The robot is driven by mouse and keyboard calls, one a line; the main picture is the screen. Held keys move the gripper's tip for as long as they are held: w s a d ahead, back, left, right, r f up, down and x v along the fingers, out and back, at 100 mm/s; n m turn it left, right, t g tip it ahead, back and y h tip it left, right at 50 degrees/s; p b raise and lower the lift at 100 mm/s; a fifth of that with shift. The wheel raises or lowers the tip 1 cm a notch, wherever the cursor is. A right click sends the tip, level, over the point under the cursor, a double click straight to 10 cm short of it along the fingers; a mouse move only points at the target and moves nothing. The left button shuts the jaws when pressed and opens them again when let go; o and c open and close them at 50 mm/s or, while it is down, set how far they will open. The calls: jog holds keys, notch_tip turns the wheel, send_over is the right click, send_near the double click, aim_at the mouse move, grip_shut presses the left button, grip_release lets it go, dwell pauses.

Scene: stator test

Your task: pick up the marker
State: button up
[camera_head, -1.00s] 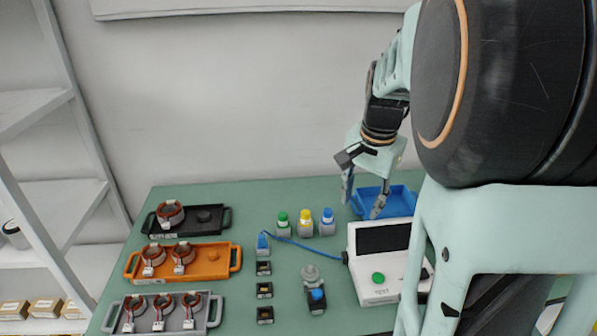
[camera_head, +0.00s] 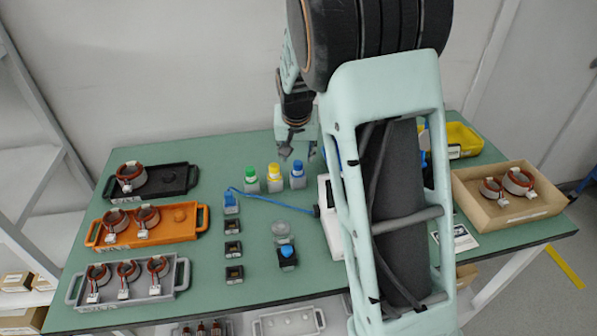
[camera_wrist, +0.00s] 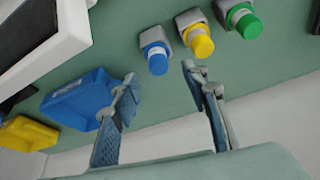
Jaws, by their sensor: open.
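I cannot make out a pen-shaped marker in either view. My gripper (camera_head: 298,153) is above the back of the table, just behind the yellow and blue bottles. In the wrist view my gripper (camera_wrist: 160,78) is open, with nothing between its fingers. The green-capped bottle (camera_wrist: 244,20) is farther right.
A blue bin (camera_wrist: 72,103) and a yellow bin (camera_wrist: 28,134) lie left in the wrist view. Black (camera_head: 178,180), orange (camera_head: 175,233) and grey (camera_head: 177,275) trays carry copper rings at left. A cardboard box (camera_head: 520,215) stands right. My arm hides the table's middle right.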

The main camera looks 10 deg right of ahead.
aim_at(298, 164)
jog(key=shift+x, duration=2.7)
jog(key=shift+d, duration=0.1)
grip_shut()
